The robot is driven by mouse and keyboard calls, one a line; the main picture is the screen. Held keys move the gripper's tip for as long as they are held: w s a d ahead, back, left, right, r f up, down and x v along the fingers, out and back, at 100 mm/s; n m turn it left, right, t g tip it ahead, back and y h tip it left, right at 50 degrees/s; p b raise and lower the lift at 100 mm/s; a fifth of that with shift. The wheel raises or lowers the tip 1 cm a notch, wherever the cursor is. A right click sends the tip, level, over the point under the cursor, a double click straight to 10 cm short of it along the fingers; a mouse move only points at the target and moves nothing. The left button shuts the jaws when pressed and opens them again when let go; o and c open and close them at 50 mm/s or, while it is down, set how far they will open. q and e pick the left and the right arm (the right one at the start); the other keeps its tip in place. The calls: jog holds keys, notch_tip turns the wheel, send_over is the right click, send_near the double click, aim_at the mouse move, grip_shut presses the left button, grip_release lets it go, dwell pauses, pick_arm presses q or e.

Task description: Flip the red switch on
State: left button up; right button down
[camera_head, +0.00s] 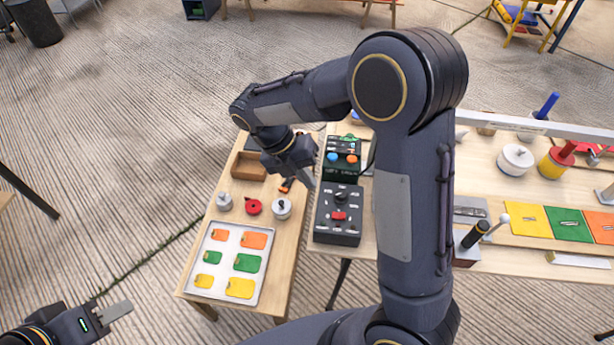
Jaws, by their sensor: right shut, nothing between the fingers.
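A black control box (323,237) sits on the right-hand table, near its left edge. A red switch (339,216) is on its top face, below a black knob (340,197). The view is too small to tell which way the switch is set. My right gripper (307,181) is shut and empty, pointing down above the gap between the tables. It is up and left of the red switch and apart from it in the picture. My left gripper (119,312) is at the bottom left, far from the box; its finger gap is not clear.
A second dark box (341,174) with orange and blue buttons stands behind the control box. The left table holds a tray (214,289) with coloured tags, a red round piece (253,207) and grey knobs (282,208). My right arm hides part of the right table.

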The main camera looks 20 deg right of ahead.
aim_at(339, 216)
jog(key=b, duration=0.3)
jog(key=d+b, duration=0.1)
jog(key=b, duration=0.3)
jog(key=shift+w+d+r, duration=0.15)
jog(key=shift+d+r, duration=0.15)
jog(key=shift+f+h, duration=0.1)
jog(key=shift+h, duration=0.2)
jog(key=x, duration=0.4)
jog(key=b+x, duration=0.1)
jog(key=x, duration=0.8)
jog(key=shift+s+d+f+b, duration=0.15)
jog(key=shift+s+f+b, duration=0.1)
jog(key=shift+s+b, duration=0.1)
jog(key=shift+f, duration=0.1)
jog(key=shift+d, duration=0.1)
